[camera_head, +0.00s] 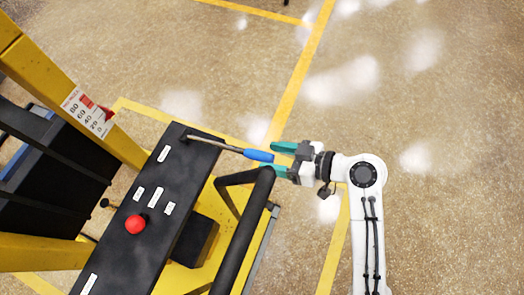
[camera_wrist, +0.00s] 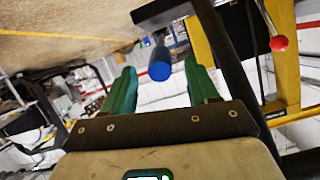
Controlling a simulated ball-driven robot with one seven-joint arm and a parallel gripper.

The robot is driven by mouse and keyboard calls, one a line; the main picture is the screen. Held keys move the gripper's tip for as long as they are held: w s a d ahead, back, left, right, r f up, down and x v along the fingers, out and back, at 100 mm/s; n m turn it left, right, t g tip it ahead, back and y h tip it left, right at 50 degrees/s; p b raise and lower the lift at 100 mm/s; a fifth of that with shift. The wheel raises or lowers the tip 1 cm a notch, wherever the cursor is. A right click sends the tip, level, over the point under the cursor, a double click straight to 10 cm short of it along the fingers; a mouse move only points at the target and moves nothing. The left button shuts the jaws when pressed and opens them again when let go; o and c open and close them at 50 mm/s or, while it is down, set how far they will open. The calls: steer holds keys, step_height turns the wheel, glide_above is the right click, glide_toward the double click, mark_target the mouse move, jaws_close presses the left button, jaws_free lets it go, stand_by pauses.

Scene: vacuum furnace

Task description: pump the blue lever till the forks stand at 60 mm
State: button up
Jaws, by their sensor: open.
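The lever (camera_head: 222,146) is a thin grey rod with a blue grip (camera_head: 258,155). It rises from a slot in the black panel and points right. My gripper (camera_head: 271,158) is open, its teal fingers at the end of the blue grip. In the wrist view the round end of the blue grip (camera_wrist: 160,70) shows between the two fingers (camera_wrist: 160,88), with gaps on both sides. The forks are not clearly visible.
The black panel (camera_head: 118,262) carries a red knob (camera_head: 135,224) and white labels. A black handle bar (camera_head: 243,228) runs just below the lever grip, close to my lower finger. Yellow mast posts (camera_head: 45,85) stand left. The speckled floor is open at the upper right.

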mark_target(262, 156)
steer(key=shift+x, duration=2)
jaws_close()
